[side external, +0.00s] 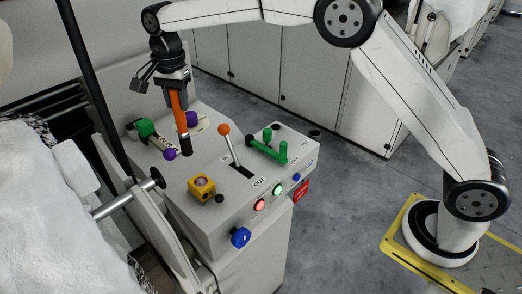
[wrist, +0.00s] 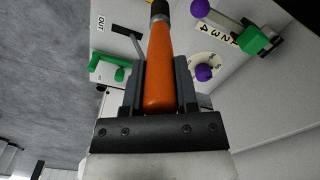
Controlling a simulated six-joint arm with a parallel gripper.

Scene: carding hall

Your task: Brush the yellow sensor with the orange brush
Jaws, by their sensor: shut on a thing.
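My gripper (side external: 172,83) is shut on the orange handle of the brush (side external: 180,110). The brush hangs almost upright with its dark end down, above the top of the control box. In the wrist view the brush (wrist: 161,62) runs up from between the fingers of my gripper (wrist: 160,85), and its far end is cut off by the frame edge. The yellow sensor (side external: 196,189) sits on the box top, lower and a little right of the brush's dark end in the side view. It has a round lens-like spot. The brush and the sensor are apart. The sensor does not show in the wrist view.
An orange-knobbed lever (side external: 224,129) stands right of the brush. A green handle (side external: 266,150) is further right. A purple-knobbed dial (side external: 192,118) and a green slider (side external: 146,128) lie behind. A black-ended bar (side external: 157,178) is left of the sensor. A blue knob (side external: 240,237) is in front.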

